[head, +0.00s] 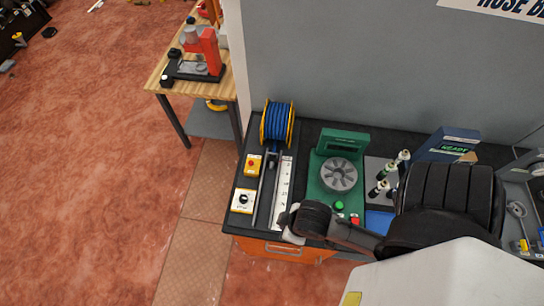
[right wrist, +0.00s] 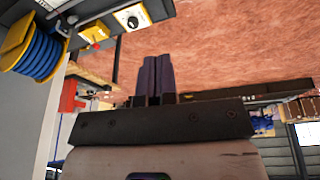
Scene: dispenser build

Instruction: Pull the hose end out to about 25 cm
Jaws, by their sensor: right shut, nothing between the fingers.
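The hose reel (head: 277,124), wound with blue hose between yellow flanges, stands at the back left of the dark bench. It also shows at the upper left of the right wrist view (right wrist: 38,52). A dark track with a white marked scale (head: 284,182) runs from the reel toward the bench's front edge. I cannot make out the hose end clearly; it may be at the dark fitting just in front of the reel. My right gripper (right wrist: 157,76) is shut and empty, with its dark fingers together. In the head view it is near the track's front end, mostly hidden by my arm. My left gripper is not in view.
A yellow box with a red button (head: 253,164) and one with a black knob (head: 242,201) sit left of the track. A green machine with a grey rotor (head: 339,174) stands to the right. A wooden table (head: 165,70) is behind left. Open floor lies left.

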